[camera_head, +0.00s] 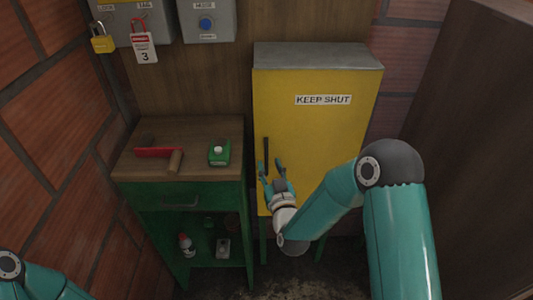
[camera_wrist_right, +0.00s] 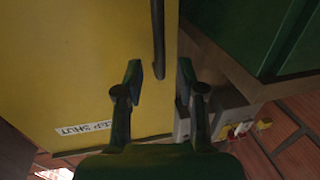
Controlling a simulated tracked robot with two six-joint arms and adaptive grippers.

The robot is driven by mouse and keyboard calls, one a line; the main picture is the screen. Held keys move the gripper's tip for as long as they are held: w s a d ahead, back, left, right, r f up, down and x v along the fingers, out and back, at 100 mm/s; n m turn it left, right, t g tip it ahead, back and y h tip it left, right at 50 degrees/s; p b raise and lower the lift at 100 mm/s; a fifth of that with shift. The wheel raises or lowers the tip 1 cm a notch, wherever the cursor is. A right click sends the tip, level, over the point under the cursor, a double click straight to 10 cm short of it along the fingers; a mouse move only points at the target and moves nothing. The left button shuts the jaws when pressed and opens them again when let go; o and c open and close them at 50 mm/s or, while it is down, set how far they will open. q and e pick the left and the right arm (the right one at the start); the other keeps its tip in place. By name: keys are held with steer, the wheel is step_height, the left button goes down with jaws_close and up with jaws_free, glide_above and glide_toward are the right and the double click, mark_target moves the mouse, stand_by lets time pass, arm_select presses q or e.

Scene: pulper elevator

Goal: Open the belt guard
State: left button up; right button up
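The belt guard (camera_head: 330,130) is a yellow box with a grey top and a "KEEP SHUT" label; its door is closed. Its dark upright handle (camera_head: 266,150) is at the left edge of the front. My right gripper (camera_head: 272,169) is open at the handle's lower end. In the right wrist view the handle (camera_wrist_right: 158,40) reaches down between the two spread fingertips (camera_wrist_right: 159,72), with gaps on both sides. The yellow front (camera_wrist_right: 70,60) fills the left of that view. Only a piece of my left arm shows at the lower left; its gripper is out of frame.
A green workbench (camera_head: 180,197) stands left of the guard, with a red-handled tool (camera_head: 155,152) and a green container (camera_head: 219,153) on top. Grey boxes (camera_head: 207,22) with a padlock (camera_head: 102,38) and tag (camera_head: 143,48) hang above. A dark panel (camera_head: 470,130) stands at right.

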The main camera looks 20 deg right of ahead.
mark_target(266, 158)
steer(key=shift+w+d+f+p, duration=0.1)
steer(key=shift+w+d+p, duration=0.1)
steer(key=shift+w, duration=1.1)
steer(key=shift+w+d+p, duration=0.1)
steer(key=shift+w+p, duration=0.1)
steer(key=shift+w, duration=1.1)
steer(key=shift+a, duration=0.1)
jaws_close()
